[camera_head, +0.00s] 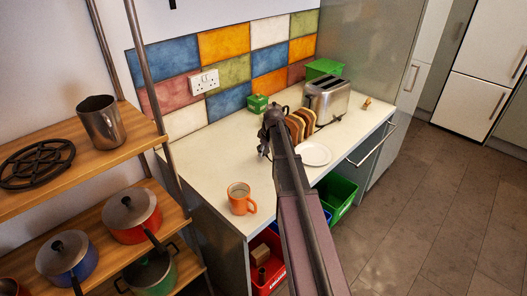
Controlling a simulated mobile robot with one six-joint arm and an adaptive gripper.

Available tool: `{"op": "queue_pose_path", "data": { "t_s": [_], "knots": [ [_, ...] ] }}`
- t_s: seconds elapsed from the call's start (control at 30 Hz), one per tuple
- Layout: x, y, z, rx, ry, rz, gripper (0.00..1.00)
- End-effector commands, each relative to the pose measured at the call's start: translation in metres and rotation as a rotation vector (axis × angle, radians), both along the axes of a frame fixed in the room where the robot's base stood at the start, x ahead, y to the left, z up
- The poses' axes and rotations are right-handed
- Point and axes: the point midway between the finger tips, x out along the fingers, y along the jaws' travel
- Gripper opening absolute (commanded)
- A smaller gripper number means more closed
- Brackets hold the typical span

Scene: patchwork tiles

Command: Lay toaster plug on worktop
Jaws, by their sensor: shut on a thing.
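The silver toaster (327,100) stands on the pale worktop (205,162), towards its right end. A dark cord shows beside the toaster's base. My gripper (264,152) is low over the worktop, left of the sliced bread and in front of the tiled wall. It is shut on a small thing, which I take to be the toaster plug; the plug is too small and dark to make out. I cannot tell whether it touches the worktop. The white wall socket (204,82) on the tiles has nothing plugged in that I can see.
An orange mug (241,199) stands near the front left edge. Sliced bread (301,124), a white plate (314,154), a small green box (257,103) and a larger green container (324,68) are also on the worktop. A shelf (85,160) with pans stands left. My arm hides part of the worktop.

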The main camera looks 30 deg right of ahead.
Motion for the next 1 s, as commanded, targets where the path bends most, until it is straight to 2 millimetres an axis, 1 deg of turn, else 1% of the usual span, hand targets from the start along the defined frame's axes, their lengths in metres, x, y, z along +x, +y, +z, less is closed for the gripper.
{"op": "queue_pose_path", "data": {
  "t_s": [0.2,0.23,0.33,0.37,1.0],
  "knots": [
    [-0.0001,-0.0003,0.0002,0.0,0.0,0.0,0.07],
    [-0.0001,-0.0003,0.0002,0.0,0.0,0.0,0.67],
    [-0.0001,-0.0004,0.0002,0.0,0.0,0.0,0.97],
    [-0.0001,-0.0004,0.0002,0.0,0.0,-0.001,1.0],
    [-0.0002,-0.0006,0.0001,0.0,0.0,-0.001,1.0]
  ]
}}
